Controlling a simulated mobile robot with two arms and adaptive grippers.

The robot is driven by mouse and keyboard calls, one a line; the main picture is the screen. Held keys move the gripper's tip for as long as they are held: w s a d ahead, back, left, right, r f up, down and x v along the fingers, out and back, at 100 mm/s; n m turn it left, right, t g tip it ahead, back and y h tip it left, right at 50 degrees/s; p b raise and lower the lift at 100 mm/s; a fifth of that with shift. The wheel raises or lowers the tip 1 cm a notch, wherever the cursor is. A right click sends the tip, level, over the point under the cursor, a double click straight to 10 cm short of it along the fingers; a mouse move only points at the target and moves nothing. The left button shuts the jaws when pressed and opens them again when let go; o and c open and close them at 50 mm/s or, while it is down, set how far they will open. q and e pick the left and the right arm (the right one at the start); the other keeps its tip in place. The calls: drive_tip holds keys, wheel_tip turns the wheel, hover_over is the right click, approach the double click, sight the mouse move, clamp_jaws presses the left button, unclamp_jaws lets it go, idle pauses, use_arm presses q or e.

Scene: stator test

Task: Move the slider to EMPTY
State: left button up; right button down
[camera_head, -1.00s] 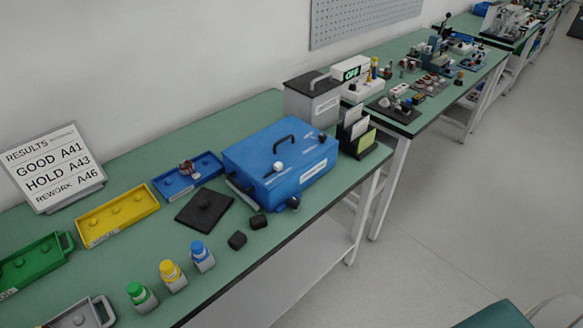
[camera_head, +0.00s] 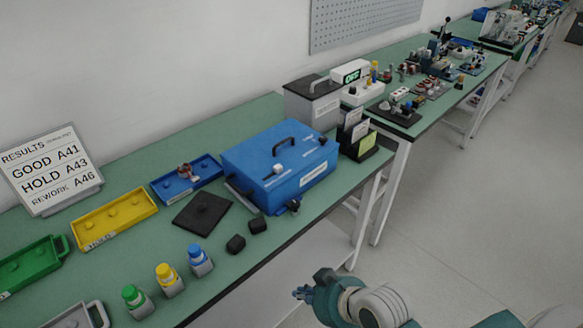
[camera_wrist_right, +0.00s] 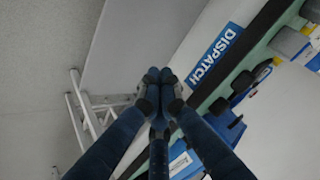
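The blue box (camera_head: 262,180) stands on the green bench. My left gripper is not in view.
A black plate (camera_head: 203,211), two small black blocks (camera_head: 236,243) and several capped bottles (camera_head: 200,260) stand near the box. Yellow (camera_head: 115,217) and blue (camera_head: 187,178) trays lie left. A grey bin (camera_head: 312,100) and card holder (camera_head: 356,137) stand right. The floor in front is clear.

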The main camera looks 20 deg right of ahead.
drive_tip(key=w+d+r+m+t, duration=0.2)
drive_tip(key=w+r+m+t, duration=0.1)
drive_tip(key=w+r+m, duration=0.1)
drive_tip(key=w+d+r+m+t, duration=0.3)
drive_tip(key=w+r+m, duration=0.1)
drive_tip(key=w, duration=0.3)
drive_tip(key=w+d+r+m+t, duration=0.2)
drive_tip(key=w+r+m, duration=0.2)
drive_tip(key=w, duration=0.2)
drive_tip(key=shift+w+d+t, duration=0.25)
drive_tip(key=shift+d+t, duration=0.1)
drive_tip(key=shift+t, duration=0.05)
drive_tip(key=d+r+m, duration=0.1)
drive_tip(key=w+d+r+m+t+h, duration=0.1)
drive_tip(key=d, duration=0.1)
drive_tip(key=d+m+h, duration=0.1)
drive_tip(key=shift+w+d+r+m+t, duration=0.25)
drive_tip(key=shift+w+r+m+t, duration=0.05)
drive_tip(key=shift+w+r+t, duration=0.1)
